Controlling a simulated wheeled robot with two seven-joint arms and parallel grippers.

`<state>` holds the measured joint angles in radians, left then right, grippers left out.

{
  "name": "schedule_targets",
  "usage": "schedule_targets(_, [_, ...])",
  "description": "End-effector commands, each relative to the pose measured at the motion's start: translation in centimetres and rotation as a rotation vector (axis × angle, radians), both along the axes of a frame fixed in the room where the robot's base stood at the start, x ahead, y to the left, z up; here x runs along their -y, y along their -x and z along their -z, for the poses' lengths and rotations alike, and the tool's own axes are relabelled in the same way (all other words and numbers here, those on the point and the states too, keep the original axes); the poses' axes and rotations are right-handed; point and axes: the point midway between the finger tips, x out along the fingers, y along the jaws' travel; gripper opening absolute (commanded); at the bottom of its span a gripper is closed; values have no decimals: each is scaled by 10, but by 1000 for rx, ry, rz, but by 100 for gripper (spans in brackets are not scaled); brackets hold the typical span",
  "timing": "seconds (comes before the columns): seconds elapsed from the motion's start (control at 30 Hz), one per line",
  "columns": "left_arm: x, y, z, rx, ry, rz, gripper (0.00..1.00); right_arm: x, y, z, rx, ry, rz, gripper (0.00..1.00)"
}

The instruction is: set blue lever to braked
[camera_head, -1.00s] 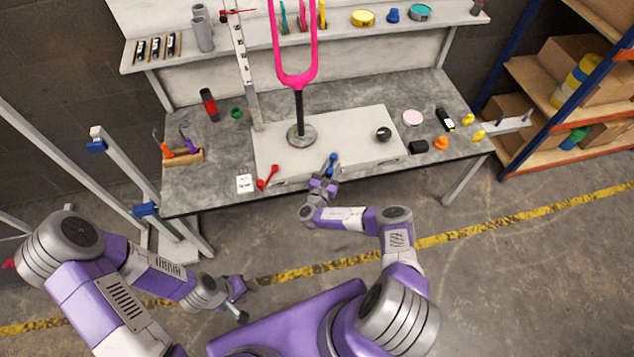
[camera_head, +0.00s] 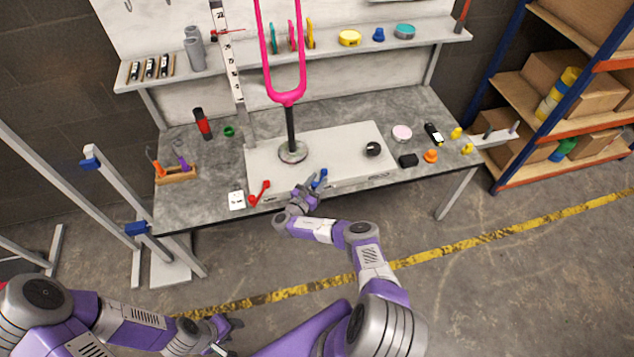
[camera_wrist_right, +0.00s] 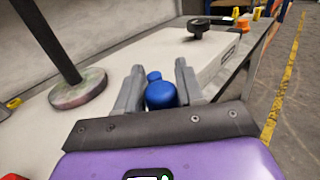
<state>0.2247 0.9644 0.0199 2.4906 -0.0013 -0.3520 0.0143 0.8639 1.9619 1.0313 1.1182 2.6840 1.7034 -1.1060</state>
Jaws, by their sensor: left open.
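The blue lever (camera_head: 320,178) stands at the front of the pale raised panel (camera_head: 350,145) on the workbench. In the right wrist view its blue round knob (camera_wrist_right: 160,95) shows between my two fingertips, with a second blue part just behind it. My right gripper (camera_head: 305,185) is open at the panel's front edge, close to the lever; in the wrist view (camera_wrist_right: 158,88) the fingers lie on either side of the knob, and contact cannot be told. My left gripper (camera_head: 222,340) is open and empty, low over the floor, away from the bench.
A red lever (camera_head: 260,193) and a white card (camera_head: 237,200) are left of the blue lever. A pink fork on a black post (camera_head: 290,130) stands behind. A black knob (camera_head: 373,149), black block (camera_head: 408,160) and orange piece (camera_head: 430,156) are to the right.

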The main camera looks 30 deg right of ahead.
Motion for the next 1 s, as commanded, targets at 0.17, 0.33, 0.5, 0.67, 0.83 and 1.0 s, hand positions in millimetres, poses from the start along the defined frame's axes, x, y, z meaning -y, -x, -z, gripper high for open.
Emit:
schedule_targets(0.17, [0,0,0,0,0,0,45,0,-1,-1,3,1,-2,57])
schedule_targets(0.33, [0,0,0,0,0,0,45,0,0,-1,3,1,-1,57])
schedule_targets(0.5, [0,0,-3,0,0,0,45,-8,3,-1,1,0,-3,57])
schedule_targets(0.67, [0,0,-11,0,0,0,45,-32,15,-2,0,-1,-3,57])
schedule_targets(0.83, [0,0,-15,0,0,0,45,-55,26,-2,2,-1,-3,57])
schedule_targets(1.0, [0,0,-17,0,0,0,45,-66,32,-2,3,1,-1,57])
